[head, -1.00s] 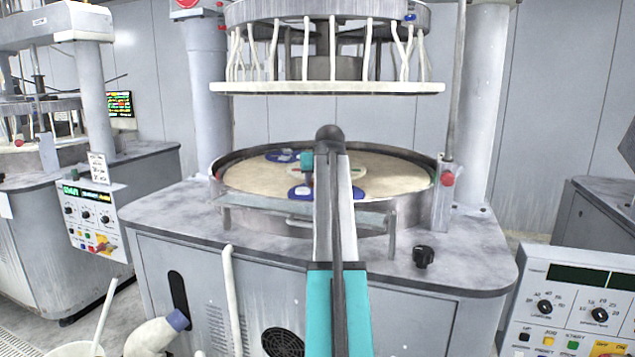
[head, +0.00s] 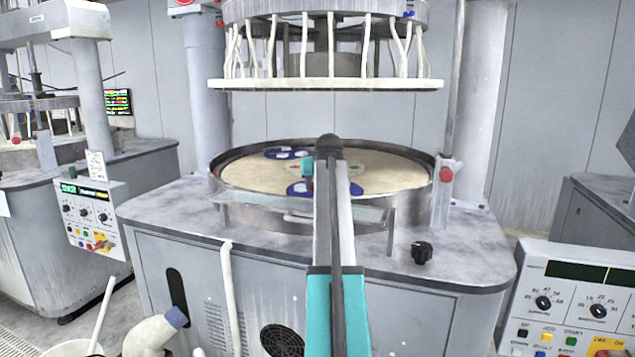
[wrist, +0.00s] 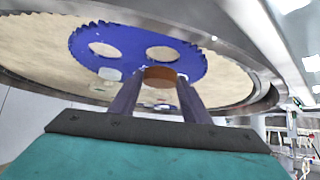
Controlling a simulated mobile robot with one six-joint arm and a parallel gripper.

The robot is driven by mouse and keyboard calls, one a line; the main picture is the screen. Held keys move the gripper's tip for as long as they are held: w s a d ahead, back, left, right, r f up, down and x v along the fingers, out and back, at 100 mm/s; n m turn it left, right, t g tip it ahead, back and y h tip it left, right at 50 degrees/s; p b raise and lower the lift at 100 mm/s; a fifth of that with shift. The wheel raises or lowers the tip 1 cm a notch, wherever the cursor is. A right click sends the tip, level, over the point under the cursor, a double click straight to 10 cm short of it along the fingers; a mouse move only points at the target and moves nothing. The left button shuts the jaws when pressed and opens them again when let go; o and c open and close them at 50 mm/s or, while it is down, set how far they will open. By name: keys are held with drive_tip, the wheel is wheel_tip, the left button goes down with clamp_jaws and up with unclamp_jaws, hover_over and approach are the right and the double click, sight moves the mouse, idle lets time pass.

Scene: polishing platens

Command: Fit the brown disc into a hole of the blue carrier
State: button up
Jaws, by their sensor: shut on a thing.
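The brown disc (wrist: 160,77) is held between the two fingers of my gripper (wrist: 158,84), seen in the wrist view. The blue carrier (wrist: 135,45) is a toothed plate lying on the beige platen, with at least two open holes showing the beige surface. The disc appears over or at the near edge of this carrier; whether it touches cannot be told. In the head view the near blue carrier (head: 297,189) is partly hidden by my arm, and the disc cannot be made out there.
The beige platen (head: 250,174) has a raised metal rim (head: 222,160) around it. A second blue carrier (head: 287,153) lies at the back left. The upper plate with hanging white hoses (head: 330,84) is above. A black knob (head: 422,252) stands on the front ledge.

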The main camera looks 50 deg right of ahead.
drive_tip(key=shift+f, duration=1.3)
drive_tip(key=shift+f, duration=0.3)
drive_tip(key=o, duration=1.1)
drive_tip(key=shift+s, duration=0.1)
drive_tip(key=shift+o, duration=0.2)
drive_tip(key=shift+s+a, duration=0.1)
drive_tip(key=shift+a, duration=0.05)
drive_tip(key=v, duration=1.3)
drive_tip(key=shift+a+r, duration=0.2)
drive_tip(key=shift+r, duration=0.2)
